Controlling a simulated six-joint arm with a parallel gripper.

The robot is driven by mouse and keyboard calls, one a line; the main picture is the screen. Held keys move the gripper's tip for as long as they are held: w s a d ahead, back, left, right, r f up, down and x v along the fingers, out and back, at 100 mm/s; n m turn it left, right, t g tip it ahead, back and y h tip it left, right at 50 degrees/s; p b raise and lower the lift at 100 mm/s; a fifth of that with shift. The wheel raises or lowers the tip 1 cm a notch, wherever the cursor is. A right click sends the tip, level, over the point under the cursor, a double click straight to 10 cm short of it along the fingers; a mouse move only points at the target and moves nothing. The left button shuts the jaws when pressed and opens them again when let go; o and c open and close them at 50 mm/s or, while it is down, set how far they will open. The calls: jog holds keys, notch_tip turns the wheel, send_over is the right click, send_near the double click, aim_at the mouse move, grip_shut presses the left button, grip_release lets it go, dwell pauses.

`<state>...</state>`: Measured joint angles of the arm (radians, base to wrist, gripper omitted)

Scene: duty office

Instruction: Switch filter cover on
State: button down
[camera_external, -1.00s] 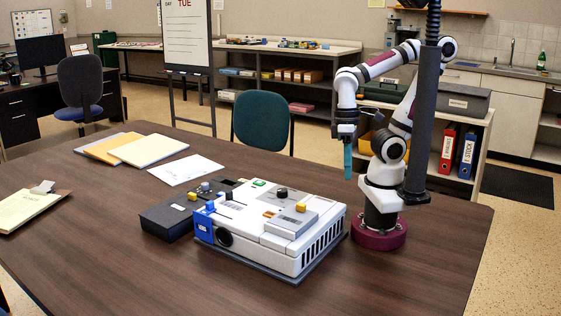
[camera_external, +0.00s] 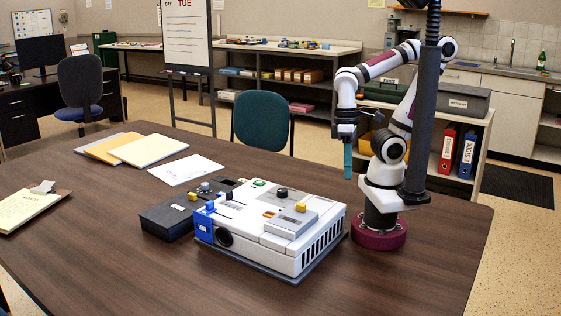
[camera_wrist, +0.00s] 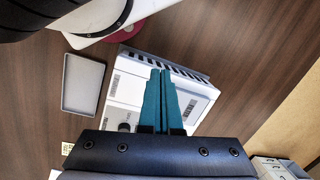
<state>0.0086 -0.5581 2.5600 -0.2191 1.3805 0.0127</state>
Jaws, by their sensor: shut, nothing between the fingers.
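A white projector-like machine (camera_external: 285,240) stands on the table, with a vented side facing right and a blue corner piece (camera_external: 204,226). On its top are a raised grey panel with a label (camera_external: 291,222), a yellow knob (camera_external: 301,207), a black knob (camera_external: 281,191) and a green button (camera_external: 259,183). I cannot tell which part is the filter cover. My gripper (camera_external: 348,163) is shut and empty, pointing down above the table beyond the machine's right end. In the wrist view, its teal fingers (camera_wrist: 162,75) overlap the machine (camera_wrist: 208,89) and hide part of its top.
A black box with controls (camera_external: 165,219) adjoins the machine's left side. The wrist view shows a shallow grey rectangular piece (camera_wrist: 83,83) lying beside the machine. Folders (camera_external: 148,150), a paper sheet (camera_external: 186,169) and a clipboard (camera_external: 30,210) lie farther left. The front table is clear.

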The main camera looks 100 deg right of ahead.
notch_tip(320, 180, up, 3)
jog(key=n+g+h, duration=0.2)
jog(key=n, duration=0.5)
send_over(299, 214)
jog(key=s, duration=0.3)
jog(key=w+a+f+n+g+h, duration=0.1)
jog(key=w+a+f+n+h, duration=0.1)
jog(key=w+a+n, duration=0.4)
jog(key=w+n+h, duration=0.1)
jog(key=w, duration=0.2)
jog(key=shift+w+a+n, duration=0.2)
jog(key=shift+w+n, duration=0.05)
jog(key=shift+n, duration=0.05)
jog(key=x, duration=1)
jog(key=shift+s+d, duration=1.4)
